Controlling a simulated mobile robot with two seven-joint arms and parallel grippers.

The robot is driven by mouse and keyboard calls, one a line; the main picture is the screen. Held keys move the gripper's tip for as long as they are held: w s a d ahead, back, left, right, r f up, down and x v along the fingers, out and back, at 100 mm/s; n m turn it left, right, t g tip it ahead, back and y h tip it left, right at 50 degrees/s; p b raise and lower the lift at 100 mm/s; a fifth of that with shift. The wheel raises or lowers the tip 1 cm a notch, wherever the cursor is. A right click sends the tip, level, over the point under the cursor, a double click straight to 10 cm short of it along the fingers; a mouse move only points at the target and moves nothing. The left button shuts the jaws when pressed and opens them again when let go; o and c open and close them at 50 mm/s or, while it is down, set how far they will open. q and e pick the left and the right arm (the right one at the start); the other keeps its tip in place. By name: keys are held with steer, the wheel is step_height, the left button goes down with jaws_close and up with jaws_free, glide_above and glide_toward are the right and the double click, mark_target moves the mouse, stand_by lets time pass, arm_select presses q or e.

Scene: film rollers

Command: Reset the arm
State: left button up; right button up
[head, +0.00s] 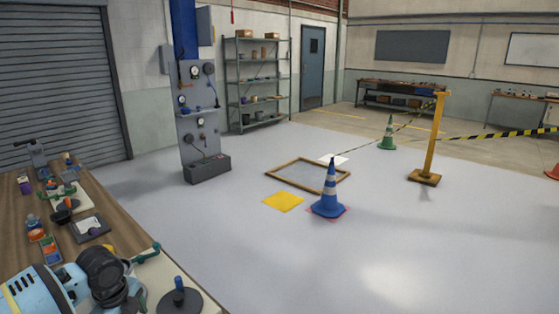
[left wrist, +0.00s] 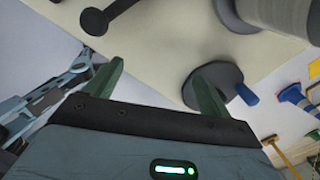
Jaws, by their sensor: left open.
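My left gripper (head: 150,274) reaches in at the bottom left of the head view, over the near end of the wooden workbench (head: 118,240). In the left wrist view its two green fingers (left wrist: 155,74) stand apart with nothing between them. A dark round disc with a blue handle (head: 180,299) lies on the pale board at the bench's near end; it also shows behind one fingertip in the left wrist view (left wrist: 228,76). A grey cylinder (left wrist: 283,14) on a dark base and a dark knobbed piece (left wrist: 97,21) are cut off at that view's top.
A black tray (head: 88,229) and several small items crowd the bench farther back. On the floor are a blue cone (head: 329,193), a wooden frame (head: 335,186), a yellow square (head: 283,202) and a yellow post (head: 432,140). Open floor lies right of the bench.

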arm_select(q)
steer(key=shift+m+h, duration=0.5)
steer(key=d, duration=0.6)
steer(key=shift+d+f, duration=0.1)
steer(key=shift+d, duration=0.05)
steer(key=d+m+h, duration=0.1)
steer(key=d+h, duration=0.1)
steer(key=d, duration=0.9)
steer(key=s+f+n+t, duration=0.25)
steer(key=f+n, duration=0.25)
steer(key=f, duration=0.5)
steer(key=s+a+f+n+t+y, duration=0.1)
steer(key=s+a+f+n+t, duration=0.3)
steer(key=s+a, duration=0.5)
steer(key=s+a+f+n+t, duration=0.25)
steer(key=s+a+n, duration=0.25)
steer(key=s, duration=0.7)
steer(key=s+d+n, duration=0.1)
steer(key=d+n, duration=0.4)
steer(key=d, duration=0.6)
steer(key=shift+d+f+n, duration=0.2)
steer(key=shift+f+n, duration=0.2)
steer(key=shift+f, duration=0.05)
arm_select(e)
steer(key=shift+s+d+f, duration=0.25)
steer(key=shift+s+f, duration=0.1)
steer(key=shift+f, duration=0.15)
steer(key=shift+s+d+f, duration=0.25)
steer(key=shift+s+f, duration=0.1)
steer(key=shift+f, duration=0.15)
